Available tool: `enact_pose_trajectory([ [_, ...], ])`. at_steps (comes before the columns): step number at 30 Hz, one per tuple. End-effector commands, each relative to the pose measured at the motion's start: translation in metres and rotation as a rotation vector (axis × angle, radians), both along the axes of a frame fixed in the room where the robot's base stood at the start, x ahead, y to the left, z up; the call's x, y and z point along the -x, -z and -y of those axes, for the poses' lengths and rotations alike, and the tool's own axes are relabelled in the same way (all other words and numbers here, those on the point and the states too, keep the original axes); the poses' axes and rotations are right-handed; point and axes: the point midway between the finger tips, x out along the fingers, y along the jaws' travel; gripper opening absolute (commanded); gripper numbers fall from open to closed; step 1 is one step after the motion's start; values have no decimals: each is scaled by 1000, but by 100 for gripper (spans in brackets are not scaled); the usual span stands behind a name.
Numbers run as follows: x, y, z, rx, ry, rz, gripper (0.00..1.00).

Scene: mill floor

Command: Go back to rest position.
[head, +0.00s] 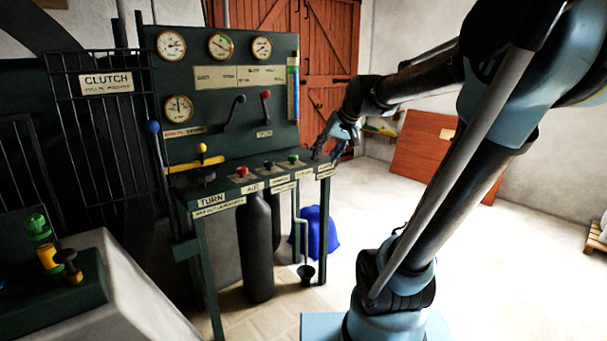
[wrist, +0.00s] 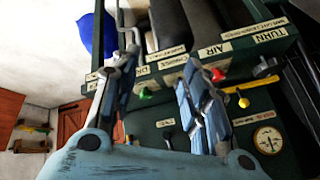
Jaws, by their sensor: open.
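My gripper (head: 341,140) is open and empty at the right end of the dark green control stand (head: 222,144). In the wrist view my gripper (wrist: 160,75) shows two spread fingers, with the stand's labelled front edge and buttons seen between and beyond them. I cannot tell whether a finger touches the stand. The stand's shelf carries a red button (head: 242,171), a black button (head: 268,163) and a green button (head: 293,158). My arm reaches from the right side of the head view, bent high above the floor.
A yellow-handled valve (head: 202,149) and a lever with a red knob (head: 265,95) stand on the panel. A dark cylinder (head: 256,250) and a blue object (head: 320,232) are below the shelf. Red-brown doors (head: 331,50) are behind.

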Motion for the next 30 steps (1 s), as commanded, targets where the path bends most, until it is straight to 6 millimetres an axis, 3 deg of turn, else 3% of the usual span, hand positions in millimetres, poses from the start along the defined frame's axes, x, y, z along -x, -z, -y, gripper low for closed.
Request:
enact_pose_trajectory([
  [6,73,55,34,92,27,-80,42],
  [18,194,159,91,260,100,-232,42],
  [24,233,195,109,317,131,-285,42],
  [30,245,206,115,336,143,-303,42],
])
